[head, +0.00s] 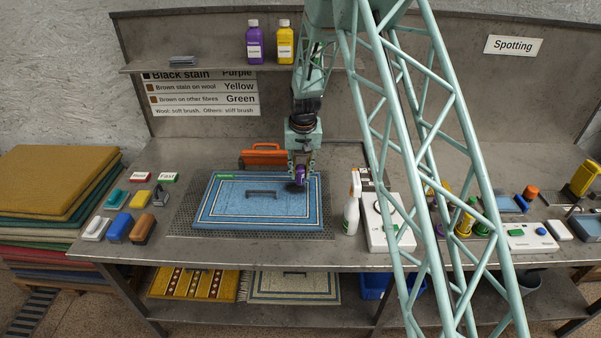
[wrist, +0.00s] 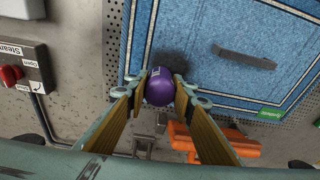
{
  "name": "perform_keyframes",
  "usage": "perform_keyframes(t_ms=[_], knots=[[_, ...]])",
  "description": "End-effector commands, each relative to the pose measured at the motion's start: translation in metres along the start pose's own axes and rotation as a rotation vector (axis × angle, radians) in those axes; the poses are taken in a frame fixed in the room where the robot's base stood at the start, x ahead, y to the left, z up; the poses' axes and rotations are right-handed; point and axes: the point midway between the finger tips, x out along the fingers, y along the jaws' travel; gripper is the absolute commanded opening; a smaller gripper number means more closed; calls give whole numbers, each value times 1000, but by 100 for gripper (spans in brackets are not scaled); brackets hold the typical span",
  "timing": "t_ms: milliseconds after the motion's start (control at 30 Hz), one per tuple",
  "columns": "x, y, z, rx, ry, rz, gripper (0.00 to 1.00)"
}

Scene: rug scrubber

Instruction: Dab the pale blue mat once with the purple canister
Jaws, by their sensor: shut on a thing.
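The pale blue mat (head: 225,206) lies flat on a perforated plate on the bench, with a darker blue border, a small green tag and a dark grey bar-shaped mark in its middle. It fills the upper right of the wrist view (wrist: 215,25). My gripper (head: 300,172) is over the mat's far right part, shut on the purple canister (wrist: 160,87). In the wrist view the fingers (wrist: 160,92) clasp it from both sides, and its rounded end shows. A dark patch lies on the mat beside the canister in the head view. I cannot tell whether canister and mat touch.
An orange-handled tool (head: 264,154) lies just behind the mat. A white spray bottle (head: 351,214) and a white control box (head: 386,222) stand to its right. Several brushes (head: 120,226) sit left. Purple (head: 254,42) and yellow (head: 285,43) bottles stand on the shelf above.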

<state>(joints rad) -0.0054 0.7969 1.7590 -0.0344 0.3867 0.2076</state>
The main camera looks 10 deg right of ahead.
Motion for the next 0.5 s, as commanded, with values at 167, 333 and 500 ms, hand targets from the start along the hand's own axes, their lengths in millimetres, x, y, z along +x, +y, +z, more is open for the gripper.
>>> perform_keyframes(t_ms=[167,333,500], knots=[[0,0,0,0,0,0,14],[2,0,0,0,0,0,14],[4,0,1,0,0,0,14]])
